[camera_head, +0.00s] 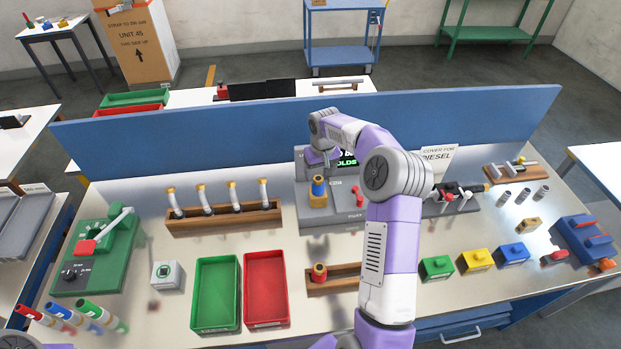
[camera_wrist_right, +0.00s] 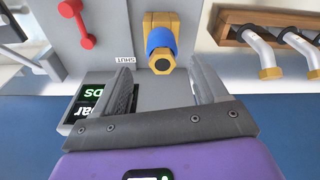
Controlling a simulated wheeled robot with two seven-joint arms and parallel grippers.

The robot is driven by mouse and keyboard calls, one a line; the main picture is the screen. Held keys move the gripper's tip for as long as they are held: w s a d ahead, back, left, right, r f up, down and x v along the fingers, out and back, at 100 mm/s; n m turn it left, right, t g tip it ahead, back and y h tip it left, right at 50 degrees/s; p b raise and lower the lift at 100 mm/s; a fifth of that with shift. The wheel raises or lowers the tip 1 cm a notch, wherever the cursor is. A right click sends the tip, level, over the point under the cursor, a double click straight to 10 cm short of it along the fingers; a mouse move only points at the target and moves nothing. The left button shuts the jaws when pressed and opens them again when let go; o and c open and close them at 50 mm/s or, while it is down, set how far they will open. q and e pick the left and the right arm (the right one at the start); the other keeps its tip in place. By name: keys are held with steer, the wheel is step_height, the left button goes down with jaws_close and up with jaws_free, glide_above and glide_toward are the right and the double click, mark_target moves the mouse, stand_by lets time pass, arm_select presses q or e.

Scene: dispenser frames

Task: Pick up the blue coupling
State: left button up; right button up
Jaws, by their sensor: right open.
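The blue coupling (camera_head: 318,187) is a brass fitting with a blue band, mounted on the grey dispenser unit (camera_head: 316,218) in the middle of the bench. In the right wrist view the blue coupling (camera_wrist_right: 160,40) sits just beyond the fingertips, roughly centred between them. My right gripper (camera_head: 322,158) is just above and behind the coupling in the head view, partly hidden by its own wrist. The right wrist view shows the gripper (camera_wrist_right: 160,72) open and empty, its fingers apart from the coupling. My left gripper is not in view.
A red-banded coupling (camera_head: 319,272) stands in a wooden rack in front. A wooden rack of nozzles (camera_head: 225,218) is left of the unit. A red lever (camera_wrist_right: 76,22) is beside the coupling. A blue panel (camera_head: 220,142) runs behind. Green and red trays (camera_head: 215,326) lie front left.

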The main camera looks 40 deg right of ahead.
mark_target(318, 179)
steer(key=f, duration=0.4)
steer(key=w+f, duration=0.1)
steer(key=f, duration=0.2)
steer(key=shift+p, duration=0.4)
steer(key=shift+r, duration=0.1)
jaws_close()
step_height(318, 179, up, 10)
steer(key=shift+f, duration=0.1)
steer(key=shift+r, duration=0.55)
steer(key=shift+r+p, duration=2.05)
steer(key=shift+r, duration=0.25)
